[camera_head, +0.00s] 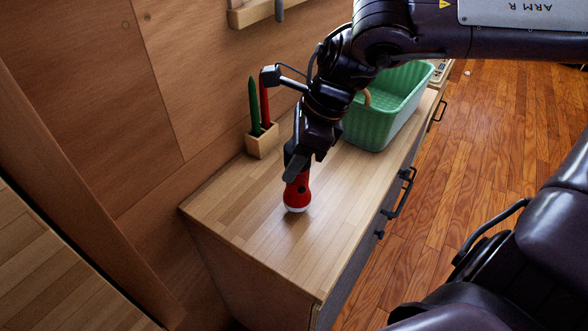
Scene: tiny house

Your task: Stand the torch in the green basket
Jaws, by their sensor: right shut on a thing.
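The torch (297,191) is red with a pale rim at its lower end. It points head-down at the near part of the wooden counter; I cannot tell whether it touches the top. My right gripper (298,165) is shut on the upper part of the torch, and its fingers hide that part. The green basket (384,129) stands on the counter behind and to the right of the gripper. My right arm hides part of its left side and rim, and something tan shows at its left edge. My left gripper is not in view.
A small wooden holder (262,141) with a green and a red pen-like item stands against the wall, left of my gripper. The counter (250,225) is bare at its near end. Dark handles (400,196) stick out from its front.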

